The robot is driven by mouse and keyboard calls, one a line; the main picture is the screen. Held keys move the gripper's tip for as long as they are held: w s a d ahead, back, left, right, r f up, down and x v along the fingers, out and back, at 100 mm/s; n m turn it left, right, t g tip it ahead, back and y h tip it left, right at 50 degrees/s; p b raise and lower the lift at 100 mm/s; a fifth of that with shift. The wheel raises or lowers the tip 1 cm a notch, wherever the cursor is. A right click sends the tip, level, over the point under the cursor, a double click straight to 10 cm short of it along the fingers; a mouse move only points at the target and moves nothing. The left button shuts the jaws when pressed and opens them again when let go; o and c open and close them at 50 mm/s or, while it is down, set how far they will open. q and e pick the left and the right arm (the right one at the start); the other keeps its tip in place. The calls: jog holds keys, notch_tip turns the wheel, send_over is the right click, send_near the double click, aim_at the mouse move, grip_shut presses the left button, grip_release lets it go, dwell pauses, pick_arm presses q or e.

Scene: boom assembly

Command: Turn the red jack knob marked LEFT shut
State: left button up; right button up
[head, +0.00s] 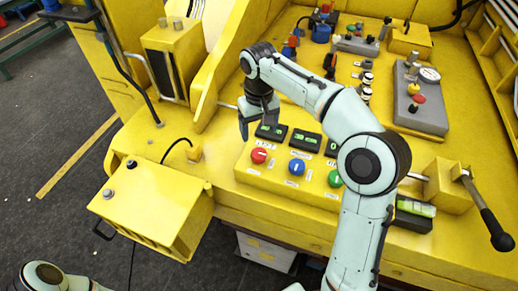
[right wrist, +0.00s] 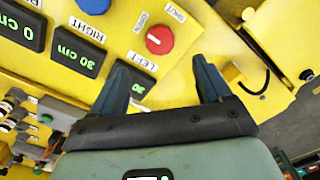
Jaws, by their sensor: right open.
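The red knob (head: 259,156) sits at the left end of a row of knobs on a yellow control box. In the right wrist view the red knob (right wrist: 161,39) has a white mark on its left side. A LEFT label (right wrist: 143,61) is below it and a SHUT label (right wrist: 174,13) is above right. My right gripper (head: 257,120) is open and empty, above the panel and behind the knob in the head view. In the right wrist view the knob shows between and beyond the fingertips (right wrist: 160,63), apart from them. My left gripper is out of view.
A blue knob (head: 297,167) and a green knob (head: 335,179) stand right of the red one. Dark displays (head: 271,131) sit behind them. A yellow box (head: 150,205) is at left, and a black-handled lever (head: 490,220) is at right.

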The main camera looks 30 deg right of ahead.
aim_at(259, 153)
notch_tip(259, 153, down, 9)
jog(key=shift+s+r+b, duration=0.1)
jog(key=shift+b, duration=0.55)
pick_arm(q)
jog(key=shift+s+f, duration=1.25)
pick_arm(e)
jog(key=shift+f, duration=0.7)
jog(key=c, duration=1)
